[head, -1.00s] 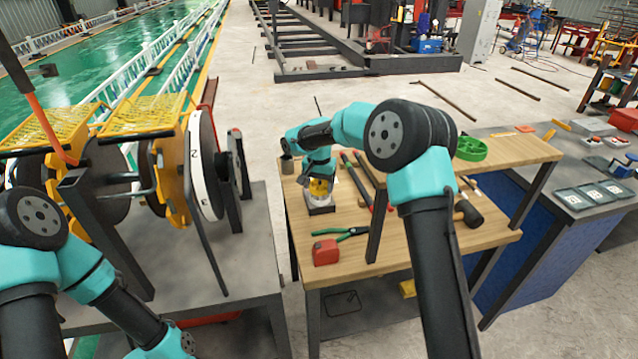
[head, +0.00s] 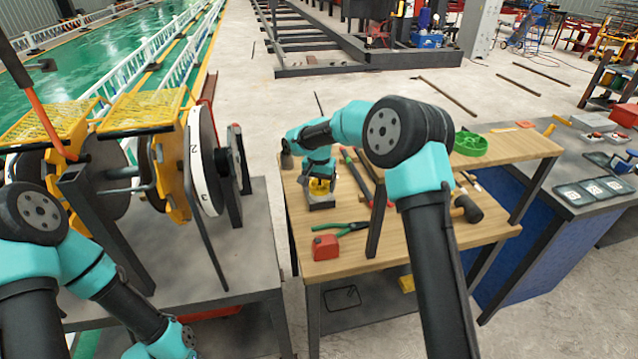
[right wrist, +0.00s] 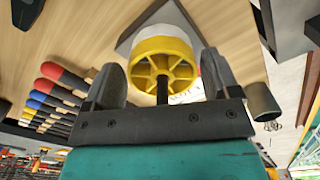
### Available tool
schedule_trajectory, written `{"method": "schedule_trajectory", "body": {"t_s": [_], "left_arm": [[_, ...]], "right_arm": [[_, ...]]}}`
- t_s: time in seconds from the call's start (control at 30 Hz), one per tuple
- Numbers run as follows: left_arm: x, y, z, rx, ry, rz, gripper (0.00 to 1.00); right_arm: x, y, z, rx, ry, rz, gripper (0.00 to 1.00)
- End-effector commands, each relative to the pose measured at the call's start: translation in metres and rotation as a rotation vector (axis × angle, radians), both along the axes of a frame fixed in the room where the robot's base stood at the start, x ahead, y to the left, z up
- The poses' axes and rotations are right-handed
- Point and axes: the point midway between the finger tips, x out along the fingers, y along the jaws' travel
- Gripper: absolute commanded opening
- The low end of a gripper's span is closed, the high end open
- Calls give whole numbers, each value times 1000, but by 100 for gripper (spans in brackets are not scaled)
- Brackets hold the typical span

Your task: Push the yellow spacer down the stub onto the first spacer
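The yellow spacer (right wrist: 160,64) is a spoked wheel in the right wrist view, with the dark stub (right wrist: 162,90) through its hub. In the head view the yellow spacer (head: 319,186) shows small beneath my right gripper (head: 319,178), over a grey base (head: 321,202) on the wooden bench.
A dark metal cup (right wrist: 262,101) stands near the right finger.

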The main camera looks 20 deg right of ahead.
Motion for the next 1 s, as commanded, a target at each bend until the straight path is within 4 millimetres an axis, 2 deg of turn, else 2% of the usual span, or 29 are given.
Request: {"method": "schedule_trajectory", "body": {"t_s": [0.03, 0.17, 0.43, 0.57, 0.77, 1.0], "left_arm": [[0, 0, 0, 0, 0, 0, 43], [0, 0, 0, 0, 0, 0, 43], [0, 0, 0, 0, 0, 0, 43], [0, 0, 0, 0, 0, 0, 43], [0, 0, 0, 0, 0, 0, 43], [0, 0, 0, 0, 0, 0, 43]], "right_arm": [[0, 0, 0, 0, 0, 0, 87], [0, 0, 0, 0, 0, 0, 99], [0, 0, 1, -1, -1, 0, 99], [1, 0, 8, 1, -3, 0, 99], [0, 0, 34, 0, -4, 0, 99], [1, 0, 79, 0, -5, 0, 99]]}}
